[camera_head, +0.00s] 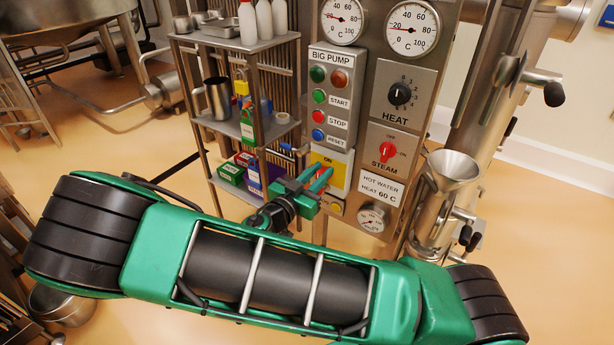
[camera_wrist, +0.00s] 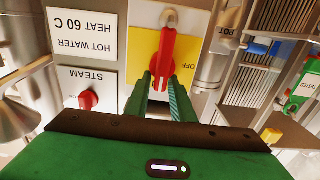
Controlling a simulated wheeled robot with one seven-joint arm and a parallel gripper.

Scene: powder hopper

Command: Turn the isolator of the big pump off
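The big pump's isolator is a red handle (camera_wrist: 166,62) on a yellow plate (camera_wrist: 190,50). The wrist view is upside down. There the handle runs nearly up and down, slightly tilted, and OFF is printed to its right. In the head view the yellow plate (camera_head: 328,164) with ON along its top sits below the BIG PUMP panel's buttons; the handle is mostly hidden there. My gripper (camera_head: 315,178) is at the plate. In the wrist view the green fingers (camera_wrist: 163,88) are apart on either side of the handle's lower end; contact is unclear.
The red STEAM knob (camera_head: 387,150) and black HEAT knob (camera_head: 400,94) are on the panel right of the isolator. A gauge (camera_head: 372,217) is below. A shelf rack (camera_head: 240,128) with bottles, a jug and boxes stands close on the left. A metal funnel (camera_head: 452,168) is on the right.

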